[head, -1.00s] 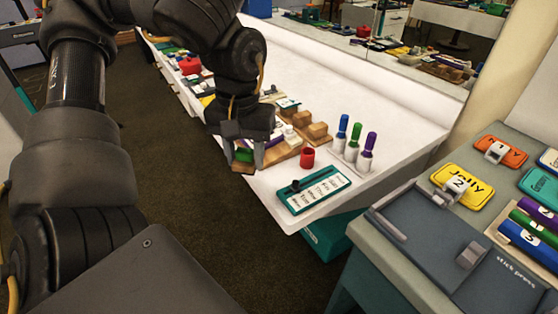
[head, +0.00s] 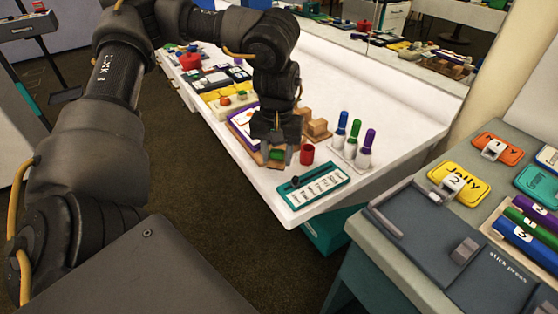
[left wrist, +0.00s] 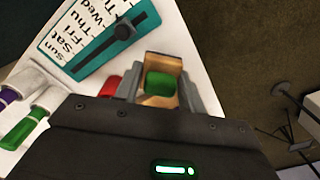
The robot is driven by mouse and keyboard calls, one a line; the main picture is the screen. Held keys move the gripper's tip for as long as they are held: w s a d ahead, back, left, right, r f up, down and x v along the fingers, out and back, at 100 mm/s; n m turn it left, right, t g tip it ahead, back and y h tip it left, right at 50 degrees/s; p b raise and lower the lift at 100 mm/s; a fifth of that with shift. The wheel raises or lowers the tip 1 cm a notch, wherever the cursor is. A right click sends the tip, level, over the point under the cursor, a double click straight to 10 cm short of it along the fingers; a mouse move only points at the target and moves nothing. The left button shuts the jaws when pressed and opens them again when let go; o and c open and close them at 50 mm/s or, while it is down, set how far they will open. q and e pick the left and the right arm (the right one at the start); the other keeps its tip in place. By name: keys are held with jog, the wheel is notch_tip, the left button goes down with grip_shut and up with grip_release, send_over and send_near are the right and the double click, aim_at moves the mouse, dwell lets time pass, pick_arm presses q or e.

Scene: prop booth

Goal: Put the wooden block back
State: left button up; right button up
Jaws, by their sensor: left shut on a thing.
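My left gripper (head: 275,150) is shut on a wooden block (left wrist: 165,63) with a green patch on it. In the left wrist view the block sits between the two fingers (left wrist: 160,90). In the head view the held block is over or close to the table's front edge, left of the red cup (head: 307,154). I cannot tell whether it touches the table. Other wooden pieces (head: 318,128) stand just behind the gripper, partly hidden by it. My right gripper is not in view.
A teal weekday board (head: 318,186) lies near the table's corner. A grey press (head: 425,240) is on the right-hand bench. The back of the white table (head: 350,85) is clear.

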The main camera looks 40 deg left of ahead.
aim_at(279, 162)
pick_arm(q)
jog(key=shift+w+f, duration=0.2)
jog(key=shift+f, duration=0.05)
jog(key=f, duration=0.1)
jog(key=f+b, duration=0.1)
jog(key=shift+w+f, duration=0.2)
jog(key=shift+f, duration=0.5)
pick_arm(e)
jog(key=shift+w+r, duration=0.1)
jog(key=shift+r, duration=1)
pick_arm(q)
jog(key=shift+f, duration=0.2)
jog(key=o, duration=0.9)
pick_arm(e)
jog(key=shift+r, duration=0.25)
